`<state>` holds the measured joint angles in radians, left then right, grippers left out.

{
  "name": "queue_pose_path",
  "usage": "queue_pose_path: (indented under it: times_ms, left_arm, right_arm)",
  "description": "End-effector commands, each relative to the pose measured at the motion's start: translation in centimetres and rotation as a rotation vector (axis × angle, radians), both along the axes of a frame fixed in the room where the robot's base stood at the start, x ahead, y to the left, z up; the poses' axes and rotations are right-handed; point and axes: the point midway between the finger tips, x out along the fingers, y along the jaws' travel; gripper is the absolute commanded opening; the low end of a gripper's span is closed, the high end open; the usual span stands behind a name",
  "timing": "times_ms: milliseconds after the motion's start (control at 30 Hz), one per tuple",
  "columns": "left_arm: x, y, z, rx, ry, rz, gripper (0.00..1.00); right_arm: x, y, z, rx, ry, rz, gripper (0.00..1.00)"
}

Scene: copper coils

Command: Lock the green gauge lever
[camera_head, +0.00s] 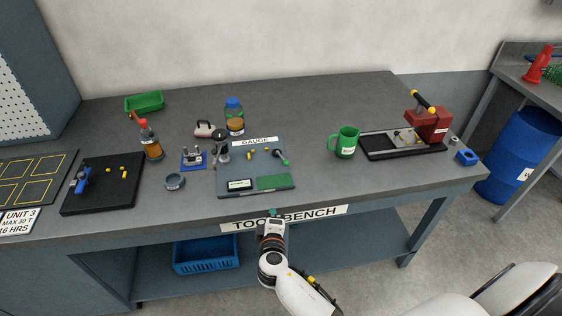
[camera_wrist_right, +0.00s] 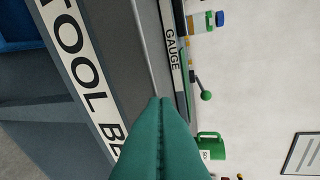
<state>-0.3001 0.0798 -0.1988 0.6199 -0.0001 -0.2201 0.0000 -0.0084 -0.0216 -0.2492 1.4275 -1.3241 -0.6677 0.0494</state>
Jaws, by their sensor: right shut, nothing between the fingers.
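The gauge board (camera_head: 228,170) is a grey-blue plate on the bench, with a GAUGE label at its back edge and a green patch at its front right. The gauge lever (camera_head: 281,157) has a dark arm and a green knob, and sits at the board's right side. In the right wrist view the lever's green ball knob (camera_wrist_right: 206,96) stands out against the wall, beyond the fingertips. My right gripper (camera_head: 273,212) is shut and empty at the bench's front edge, in front of the board and apart from the lever. Its teal fingers (camera_wrist_right: 160,100) are pressed together. My left gripper is out of view.
A green mug (camera_head: 345,141) stands right of the board, with a red press (camera_head: 428,124) beyond it. A blue clamp (camera_head: 193,158), grey ring (camera_head: 175,181), bottle (camera_head: 150,141) and jar (camera_head: 235,126) stand left and behind. Bench space between board and mug is clear.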

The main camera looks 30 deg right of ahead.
Motion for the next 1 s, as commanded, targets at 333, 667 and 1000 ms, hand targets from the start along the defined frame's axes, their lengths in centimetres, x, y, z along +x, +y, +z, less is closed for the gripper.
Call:
queue_pose_path:
  times_ms: [333,667,1000]
  left_arm:
    - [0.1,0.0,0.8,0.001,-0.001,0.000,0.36]
    - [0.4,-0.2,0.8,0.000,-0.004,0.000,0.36]
    - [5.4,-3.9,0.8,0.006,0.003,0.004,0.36]
  right_arm:
    - [1.6,-0.3,6.6,-0.094,-0.121,-0.026,0.00]
    - [1.6,-0.2,6.6,-0.093,-0.121,-0.024,0.00]
    - [5.7,-2.2,5.7,-0.090,-0.116,-0.024,0.00]
